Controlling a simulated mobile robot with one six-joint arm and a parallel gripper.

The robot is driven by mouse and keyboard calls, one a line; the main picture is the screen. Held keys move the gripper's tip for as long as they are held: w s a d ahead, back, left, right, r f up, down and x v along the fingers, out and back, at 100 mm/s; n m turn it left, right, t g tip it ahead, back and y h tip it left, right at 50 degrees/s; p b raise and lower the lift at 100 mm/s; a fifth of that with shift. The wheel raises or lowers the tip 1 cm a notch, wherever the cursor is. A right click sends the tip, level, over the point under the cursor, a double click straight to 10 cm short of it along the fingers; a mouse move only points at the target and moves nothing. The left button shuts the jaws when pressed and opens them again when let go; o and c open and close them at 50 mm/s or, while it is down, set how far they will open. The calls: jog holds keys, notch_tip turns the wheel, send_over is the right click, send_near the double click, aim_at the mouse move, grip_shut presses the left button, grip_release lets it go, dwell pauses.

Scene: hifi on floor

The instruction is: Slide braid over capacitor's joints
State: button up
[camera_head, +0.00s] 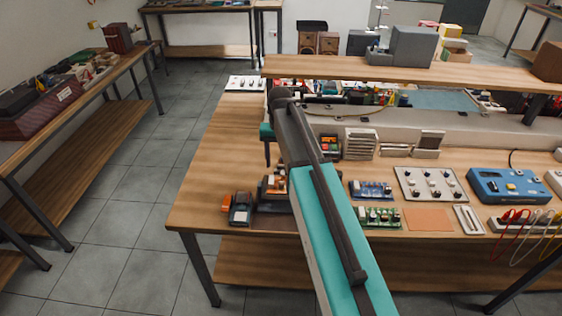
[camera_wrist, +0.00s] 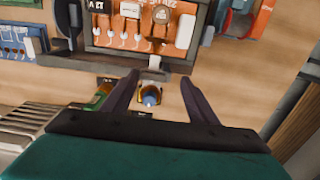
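My gripper (camera_wrist: 160,82) is open in the wrist view, with its two dark fingers apart. A small part with a blue tip (camera_wrist: 150,97) shows between the fingers; I cannot tell whether they touch it. Beyond the fingertips is an orange board (camera_wrist: 140,48) in a dark frame, with several small white parts along its upper side. It also shows in the head view, partly hidden behind my arm (camera_head: 270,186). I cannot make out for sure which part is the capacitor. No braid can be identified with certainty.
An orange and black device (camera_head: 238,208) stands at the bench's left front corner. A blue board (camera_head: 371,190), a green board (camera_head: 378,217), a white panel with knobs (camera_head: 430,184) and a blue meter (camera_head: 508,186) lie to the right. The bench's left part is clear; a raised shelf (camera_head: 330,69) runs behind.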

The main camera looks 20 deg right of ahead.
aim_at(281, 165)
jog(key=shift+d, duration=0.3)
jog(key=shift+s, duration=0.1)
jog(key=shift+r+p, duration=0.5)
jog(key=shift+r, duration=0.25)
notch_tip(281, 165, up, 12)
jog(key=p, duration=0.7)
